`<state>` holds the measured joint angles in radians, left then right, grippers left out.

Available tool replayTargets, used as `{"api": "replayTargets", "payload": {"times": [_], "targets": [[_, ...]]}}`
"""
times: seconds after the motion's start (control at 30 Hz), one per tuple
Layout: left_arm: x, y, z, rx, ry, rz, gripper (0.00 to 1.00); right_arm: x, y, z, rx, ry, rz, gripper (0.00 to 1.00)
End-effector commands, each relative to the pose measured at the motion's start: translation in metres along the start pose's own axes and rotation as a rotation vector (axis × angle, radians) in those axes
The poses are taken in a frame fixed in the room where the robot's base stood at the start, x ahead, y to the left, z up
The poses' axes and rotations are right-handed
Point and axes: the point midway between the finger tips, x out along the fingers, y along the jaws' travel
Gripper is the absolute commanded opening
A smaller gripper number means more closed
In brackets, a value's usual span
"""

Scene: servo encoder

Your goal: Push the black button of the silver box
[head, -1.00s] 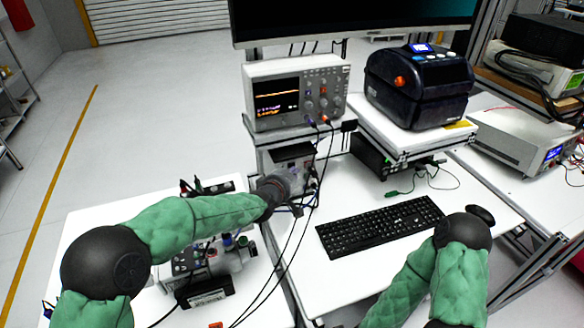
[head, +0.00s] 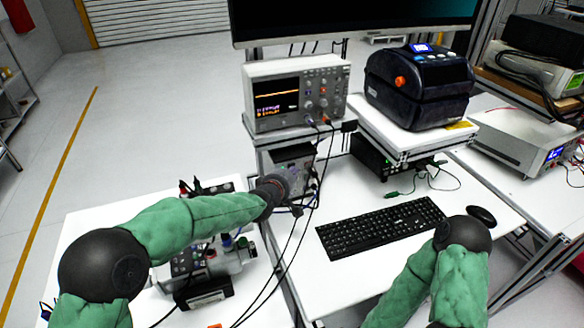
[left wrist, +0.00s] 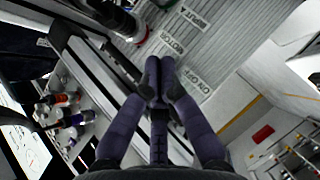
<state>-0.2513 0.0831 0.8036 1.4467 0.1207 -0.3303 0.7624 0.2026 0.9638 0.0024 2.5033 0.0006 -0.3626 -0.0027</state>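The silver box (head: 290,152) stands under the oscilloscope, its front partly covered by my left gripper. In the left wrist view its silver ribbed panel (left wrist: 215,45) carries labels that read like INPUT A, MOTOR and ON OFF. My left gripper (head: 295,181) is in front of this panel. In the left wrist view its dark fingers (left wrist: 159,65) are together, with their tips beside the ON OFF label. I cannot tell whether they touch the panel. The black button is not clearly visible; the fingertips may hide it. My right gripper is out of view; only my right arm shows.
An oscilloscope (head: 297,93) sits above the box, with cables hanging in front. A black printer (head: 420,84) stands to the right. A keyboard (head: 381,226) and mouse (head: 481,216) lie on the white table (head: 335,275). Equipment (head: 205,262) stands below my left arm.

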Motion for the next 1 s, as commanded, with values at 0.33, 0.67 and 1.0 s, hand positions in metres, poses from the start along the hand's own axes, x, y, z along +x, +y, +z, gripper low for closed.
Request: {"api": "replayTargets", "payload": {"times": [0.33,0.67,1.0], "targets": [[-0.004,0.000,0.005,0.001,-0.001,-0.001,0.00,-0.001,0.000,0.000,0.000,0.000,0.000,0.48],[-0.017,0.001,0.017,0.000,-0.002,-0.001,0.00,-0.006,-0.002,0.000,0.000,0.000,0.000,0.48],[-0.037,0.001,0.038,0.001,-0.003,-0.001,0.00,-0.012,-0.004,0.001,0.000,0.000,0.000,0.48]]}}
